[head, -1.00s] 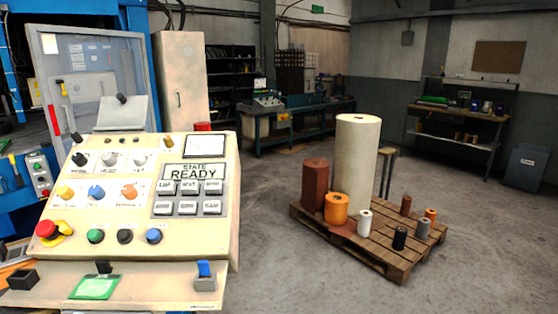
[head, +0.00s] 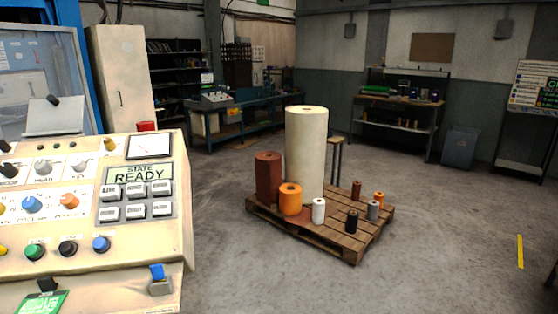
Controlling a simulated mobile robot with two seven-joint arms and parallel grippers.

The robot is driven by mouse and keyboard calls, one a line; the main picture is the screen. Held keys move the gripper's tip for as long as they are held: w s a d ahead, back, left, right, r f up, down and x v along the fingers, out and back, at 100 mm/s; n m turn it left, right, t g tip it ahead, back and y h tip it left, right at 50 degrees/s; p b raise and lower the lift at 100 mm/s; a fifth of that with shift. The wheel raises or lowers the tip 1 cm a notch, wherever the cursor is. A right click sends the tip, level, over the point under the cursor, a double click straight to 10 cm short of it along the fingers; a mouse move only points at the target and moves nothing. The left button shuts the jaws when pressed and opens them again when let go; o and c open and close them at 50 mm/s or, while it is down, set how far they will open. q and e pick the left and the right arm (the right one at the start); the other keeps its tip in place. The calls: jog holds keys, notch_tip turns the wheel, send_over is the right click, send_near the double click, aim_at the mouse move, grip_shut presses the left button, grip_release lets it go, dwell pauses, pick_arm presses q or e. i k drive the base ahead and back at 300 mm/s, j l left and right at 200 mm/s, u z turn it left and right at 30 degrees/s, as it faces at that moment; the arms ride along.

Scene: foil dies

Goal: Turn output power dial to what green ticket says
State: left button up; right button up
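The cream control panel (head: 150,232) stands at the left of the head view, cut off by the left edge. It carries several dials, among them a blue one (head: 32,204), an orange one (head: 69,201) and a yellow one (head: 110,144). Their labels are too small to read. The screen (head: 140,174) reads "STATE READY". The green ticket (head: 40,302) lies on the panel's lower ledge, partly cut off by the bottom edge, and its writing is not legible. Neither of my grippers is in view.
A wooden pallet (head: 340,245) with a tall cream roll (head: 306,150) and several smaller rolls stands on the floor in the middle. Workbenches (head: 400,105) line the back. A grey bin (head: 460,147) stands at the right. The floor at right front is clear.

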aim_at(68, 200)
jog(key=u, duration=1.3)
